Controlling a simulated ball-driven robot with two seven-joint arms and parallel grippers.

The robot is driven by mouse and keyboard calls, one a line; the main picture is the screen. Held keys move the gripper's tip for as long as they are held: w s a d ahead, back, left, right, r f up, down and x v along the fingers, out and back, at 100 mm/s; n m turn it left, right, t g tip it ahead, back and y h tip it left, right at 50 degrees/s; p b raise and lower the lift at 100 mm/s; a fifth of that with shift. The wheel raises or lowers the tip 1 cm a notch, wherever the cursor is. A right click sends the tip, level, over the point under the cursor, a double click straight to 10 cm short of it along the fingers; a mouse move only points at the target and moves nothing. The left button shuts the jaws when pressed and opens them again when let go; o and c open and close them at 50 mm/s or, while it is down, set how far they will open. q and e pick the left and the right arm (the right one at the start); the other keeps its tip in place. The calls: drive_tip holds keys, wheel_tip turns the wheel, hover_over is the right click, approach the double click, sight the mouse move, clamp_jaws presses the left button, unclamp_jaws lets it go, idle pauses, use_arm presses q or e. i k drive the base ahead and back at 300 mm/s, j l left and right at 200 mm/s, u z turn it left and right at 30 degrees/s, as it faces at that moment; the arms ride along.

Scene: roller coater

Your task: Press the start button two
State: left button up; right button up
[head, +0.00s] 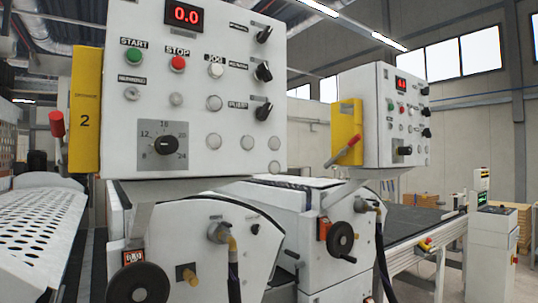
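A large white control panel (215,140) fills the upper left of the head view. A yellow box (86,110) marked "2" is on its left side. The panel's green start button (134,56) is under a START label, left of a red stop button (177,63). A second, farther control panel (370,120) stands to the right, with a small green button (390,106) on its face. The number on its yellow box (347,121) cannot be read. Neither of my grippers is in view.
A red display (184,15) on the near panel reads 0.0. Below are white machine housings with black handwheels (341,239). A perforated metal sheet (35,228) is at left. A dark conveyor (412,222) and a grey pedestal (491,250) stand at right.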

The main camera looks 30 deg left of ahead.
sight(133, 55)
drive_tip(key=u, duration=1.35)
